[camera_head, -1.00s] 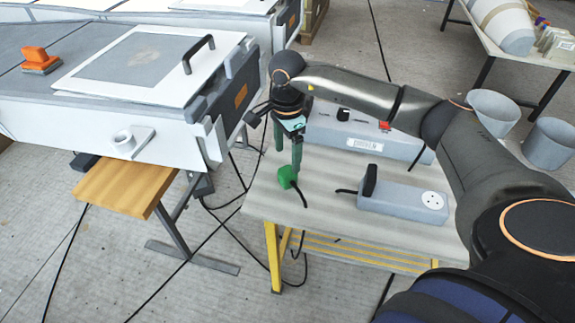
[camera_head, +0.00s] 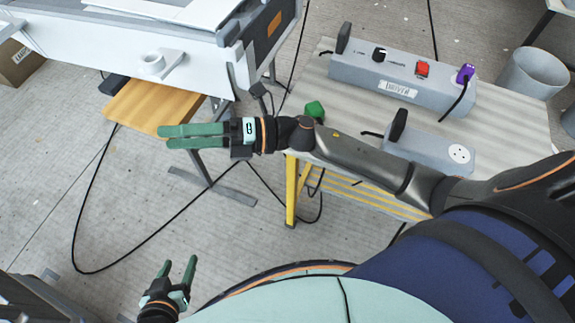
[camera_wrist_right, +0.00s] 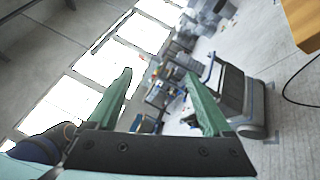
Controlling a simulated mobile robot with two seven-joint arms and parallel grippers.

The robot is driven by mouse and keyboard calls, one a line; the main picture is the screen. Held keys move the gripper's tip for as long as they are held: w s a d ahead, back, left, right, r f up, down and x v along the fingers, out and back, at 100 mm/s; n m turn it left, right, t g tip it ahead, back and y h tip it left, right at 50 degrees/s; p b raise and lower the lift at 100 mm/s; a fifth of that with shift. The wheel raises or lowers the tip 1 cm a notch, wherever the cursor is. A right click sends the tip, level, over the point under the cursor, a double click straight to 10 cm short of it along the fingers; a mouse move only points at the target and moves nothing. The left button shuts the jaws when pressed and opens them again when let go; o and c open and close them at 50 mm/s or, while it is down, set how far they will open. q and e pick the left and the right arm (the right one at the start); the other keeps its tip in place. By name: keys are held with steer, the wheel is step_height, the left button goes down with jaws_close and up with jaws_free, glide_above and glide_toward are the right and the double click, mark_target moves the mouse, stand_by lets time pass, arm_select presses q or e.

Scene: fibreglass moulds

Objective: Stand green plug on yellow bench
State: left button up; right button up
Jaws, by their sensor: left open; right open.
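The green plug (camera_head: 315,110) is on the top of the yellow-legged bench (camera_head: 520,130), near its left edge. My right forearm passes just in front of it and hides its lower part, so I cannot tell whether it stands or lies. My right gripper (camera_head: 193,137) is left of the bench, apart from the plug, with its green fingers pointing left. In the right wrist view its fingers (camera_wrist_right: 165,95) are spread with nothing between them. My left gripper (camera_head: 178,270) is open and empty at the lower left, far from the bench.
On the bench are a long grey box (camera_head: 400,82) with a red switch and a purple plug (camera_head: 465,73), and a smaller grey socket box (camera_head: 430,152). A wooden board (camera_head: 150,105) and a white mould table (camera_head: 120,45) are at the left. Black cables cross the floor.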

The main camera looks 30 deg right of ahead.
steer(key=d+f+m+t+h, duration=0.5)
steer(key=f+m+h, duration=0.15)
steer(key=m, duration=0.65)
steer(key=d+f+m+t+h, duration=0.45)
steer(key=f+m+h, duration=0.2)
steer(key=m, duration=0.65)
steer(key=s+d+f+m+g+h, duration=0.3)
steer(key=s+f+m+g, duration=0.3)
steer(key=s+f, duration=0.5)
step_height(320, 180, down, 2)
steer(key=shift+s+d+f+m, duration=0.15)
steer(key=shift+s+d+m, duration=0.15)
steer(key=shift+d+m, duration=0.6)
